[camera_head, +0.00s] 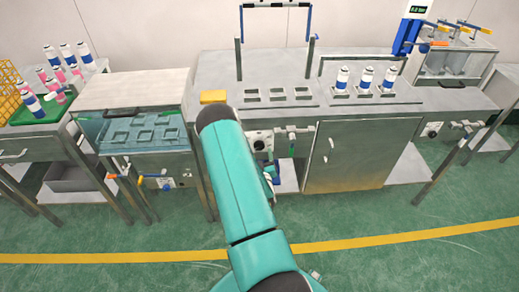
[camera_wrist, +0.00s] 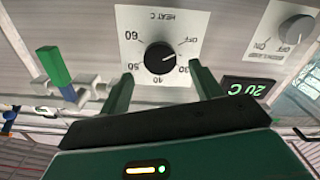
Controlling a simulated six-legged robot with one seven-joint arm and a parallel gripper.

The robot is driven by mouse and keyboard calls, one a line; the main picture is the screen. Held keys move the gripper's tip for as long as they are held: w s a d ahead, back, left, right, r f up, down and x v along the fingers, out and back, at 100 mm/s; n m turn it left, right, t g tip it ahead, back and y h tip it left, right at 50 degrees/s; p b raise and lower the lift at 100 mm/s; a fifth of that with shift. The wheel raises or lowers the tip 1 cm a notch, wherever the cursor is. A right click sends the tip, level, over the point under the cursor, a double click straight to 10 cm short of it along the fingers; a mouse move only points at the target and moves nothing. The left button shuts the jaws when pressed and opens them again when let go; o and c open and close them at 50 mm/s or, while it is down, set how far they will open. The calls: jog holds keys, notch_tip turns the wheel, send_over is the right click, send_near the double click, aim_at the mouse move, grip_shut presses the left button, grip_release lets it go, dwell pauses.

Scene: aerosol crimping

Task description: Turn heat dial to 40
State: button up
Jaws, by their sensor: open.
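The heat dial (camera_wrist: 160,58) is a black knob on a white plate marked HEAT C, with OFF, 30, 40, 50 and 60 around it. The plate appears upside down in the wrist view. A small white mark on the knob points roughly toward 30; its exact angle is hard to read. The green display (camera_wrist: 247,88) beside it reads 20 C. My gripper (camera_wrist: 161,73) is open, its two fingers below the knob in the picture, one to each side, with nothing between them. Whether they touch the plate is unclear. My arm hides the gripper in the head view.
Another knob (camera_wrist: 297,28) is at the right of the wrist view. A valve with a green and blue handle (camera_wrist: 55,68) is at its left. In the head view, a glass-fronted tank (camera_head: 143,128) stands left of my arm and a steel cabinet (camera_head: 350,158) right. The green floor is clear.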

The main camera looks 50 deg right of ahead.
aim_at(259, 147)
jog(key=shift+x, duration=2.25)
jog(key=c, duration=1)
jog(key=shift+o, duration=0.2)
